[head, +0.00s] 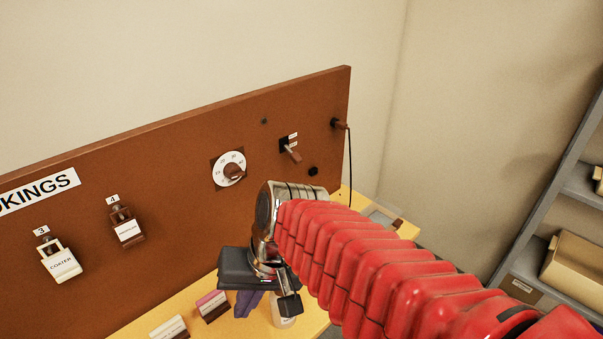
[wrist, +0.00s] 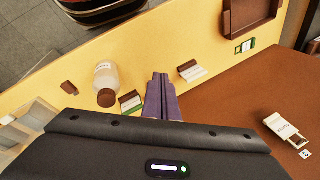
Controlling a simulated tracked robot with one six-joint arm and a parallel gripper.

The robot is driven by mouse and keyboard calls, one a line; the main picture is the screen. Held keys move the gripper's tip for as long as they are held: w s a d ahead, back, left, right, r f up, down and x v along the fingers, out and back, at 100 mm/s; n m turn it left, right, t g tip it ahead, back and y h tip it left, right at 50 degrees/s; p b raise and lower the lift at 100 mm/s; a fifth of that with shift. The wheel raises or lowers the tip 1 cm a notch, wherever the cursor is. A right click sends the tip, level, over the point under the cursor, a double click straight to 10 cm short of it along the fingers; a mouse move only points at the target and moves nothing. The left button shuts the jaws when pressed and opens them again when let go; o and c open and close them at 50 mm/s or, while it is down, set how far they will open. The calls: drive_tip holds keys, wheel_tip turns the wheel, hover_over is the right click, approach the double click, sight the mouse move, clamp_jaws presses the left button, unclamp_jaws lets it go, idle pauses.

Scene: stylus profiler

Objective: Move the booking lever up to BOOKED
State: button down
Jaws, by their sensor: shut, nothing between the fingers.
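The booking lever (head: 293,153) is on the brown board (head: 180,145), right of the round white dial. Its brown handle juts out from a dark slot with two small white labels beside it; the labels are too small to read. The handle appears to slant down and to the right. My gripper (head: 243,307) is below and left of the lever, well apart from it, over the yellow bench. Its purple fingers are together and empty, pointing down. They also show in the wrist view (wrist: 160,80), where the lever is out of sight.
A dial (head: 229,169) and a plugged black cord (head: 349,165) flank the lever. Tags hang at the board's left, including a white one (head: 62,265). A bottle (wrist: 106,78) and small card holders stand on the yellow bench (wrist: 205,45) near my fingers. Grey shelving (head: 545,190) is at right.

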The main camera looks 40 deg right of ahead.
drive_tip(key=w+d+m+t+y, duration=0.35)
drive_tip(key=w+m, duration=0.25)
drive_tip(key=m, duration=0.2)
drive_tip(key=w+d+m+t+y, duration=0.3)
drive_tip(key=w+m+y, duration=0.2)
drive_tip(key=w+m, duration=0.25)
drive_tip(key=d+f+m+t+h, duration=0.1)
drive_tip(key=d+m+t+h, duration=0.3)
drive_tip(key=d+m, duration=0.3)
drive_tip(key=w+d+m+t+h, duration=0.1)
drive_tip(key=d+m+t+h, duration=0.4)
drive_tip(key=d, duration=1.2)
drive_tip(key=shift+d+f+m+t, duration=0.15)
drive_tip(key=shift+f+m+t, duration=0.2)
drive_tip(key=shift+m, duration=0.8)
